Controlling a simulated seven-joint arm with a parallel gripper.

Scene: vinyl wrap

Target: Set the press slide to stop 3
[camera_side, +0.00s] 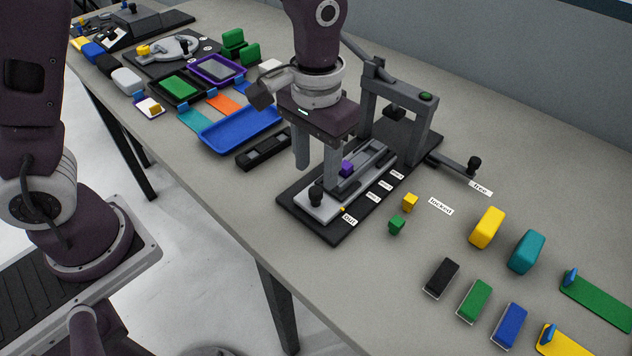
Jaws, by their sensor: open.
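The press (420,122) stands on a dark base plate at the middle right of the table, with a grey frame and a lever. Its grey slide (318,208) lies in the track at the front end, near the "out" label (349,219). A black knob (316,193) stands on the slide's front. Several small white stop labels (385,186) run along the track toward the frame; their numbers are too small to read surely. A purple block (346,168) sits on the slide. My gripper (317,166) is open above the slide, its fingers pointing down, close behind the knob.
A side lever with a black knob (474,164) sticks out right of the press, near "locked" (441,206) and "free" labels. Small yellow (410,202) and green (397,225) cubes lie beside the base. A blue tray (240,130) and black holder (264,149) are left. Several blocks lie right.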

